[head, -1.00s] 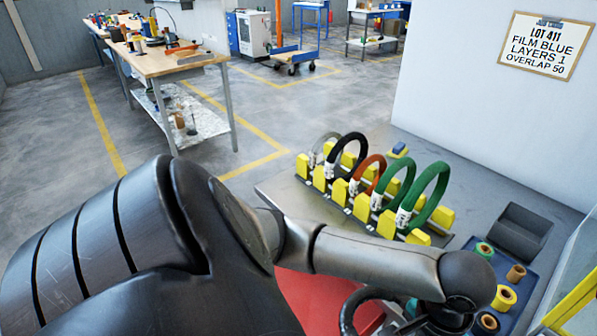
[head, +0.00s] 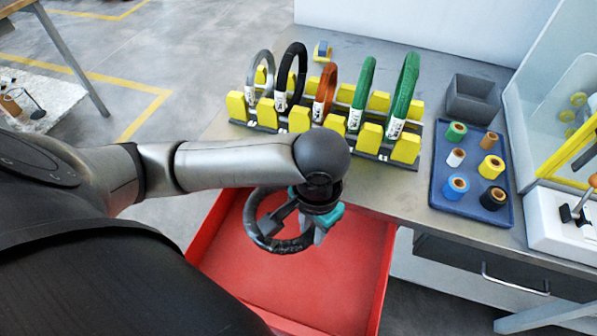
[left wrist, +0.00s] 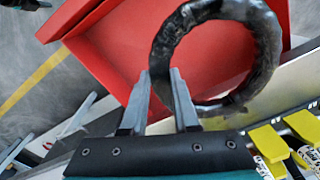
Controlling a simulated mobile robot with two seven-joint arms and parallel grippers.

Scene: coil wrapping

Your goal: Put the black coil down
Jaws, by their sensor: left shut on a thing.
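My left gripper (head: 312,222) is shut on a dark, wrapped-looking black coil (head: 275,244), held over a red open-topped bin or drawer (head: 335,290). In the left wrist view the two fingers (left wrist: 160,82) meet the near side of the coil's ring (left wrist: 268,45), with the red floor (left wrist: 120,55) behind it. I cannot tell exactly how high the coil hangs above that floor. A second black coil (head: 283,75) stands upright in the rack. My right gripper is not in view.
The rack with yellow blocks (head: 405,146) also holds grey, orange and two green coils. A blue tray (head: 440,205) of tape rolls and a grey bin (head: 472,98) stand to its right. A machine with a yellow-edged clear guard (head: 560,140) is at far right. The red floor is otherwise bare.

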